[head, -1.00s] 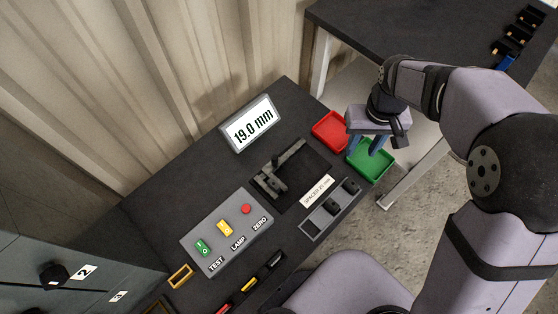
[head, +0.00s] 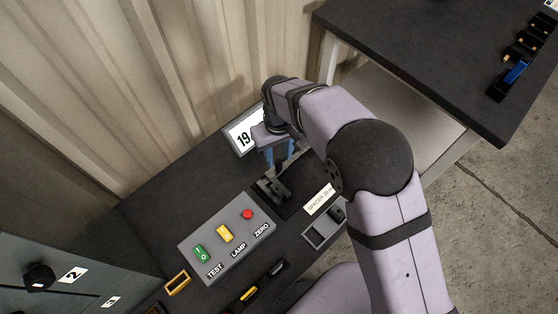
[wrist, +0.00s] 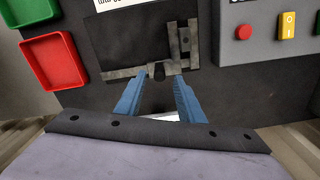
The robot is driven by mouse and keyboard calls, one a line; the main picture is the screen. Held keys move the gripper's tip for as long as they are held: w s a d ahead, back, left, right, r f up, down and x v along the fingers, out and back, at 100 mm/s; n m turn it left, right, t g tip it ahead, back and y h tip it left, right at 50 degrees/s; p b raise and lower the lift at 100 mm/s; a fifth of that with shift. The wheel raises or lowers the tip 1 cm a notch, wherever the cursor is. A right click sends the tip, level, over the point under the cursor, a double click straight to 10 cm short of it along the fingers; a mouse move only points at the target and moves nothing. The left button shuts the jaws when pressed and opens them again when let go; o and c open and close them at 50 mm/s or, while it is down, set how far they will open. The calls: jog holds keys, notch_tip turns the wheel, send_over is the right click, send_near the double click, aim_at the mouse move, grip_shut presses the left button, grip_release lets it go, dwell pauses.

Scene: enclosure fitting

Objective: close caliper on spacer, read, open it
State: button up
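The caliper (head: 271,189) lies on a dark mat, partly hidden by my gripper in the head view. In the wrist view its grey beam (wrist: 122,72) runs across and a broad jaw (wrist: 181,45) stands off it. My gripper (wrist: 161,77) is open, its blue fingers on either side of a small dark piece (wrist: 158,70) at the beam; I cannot tell if they touch it. My gripper also shows over the caliper in the head view (head: 279,165). The display (head: 243,137) shows "19", the rest hidden by my arm. I cannot make out a spacer in the caliper.
A label (head: 319,200) reading "SPACER" lies beside a grey holder (head: 318,237) with a dark block. A button panel (head: 220,245) stands to the left. Red (wrist: 53,61) and green (wrist: 27,10) trays show in the wrist view. A second table (head: 420,50) stands behind.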

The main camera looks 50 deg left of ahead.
aim_at(280, 162)
jog(key=shift+f+p, duration=0.3)
jog(key=shift+f, duration=2.1)
jog(key=shift+w, duration=0.1)
grip_shut()
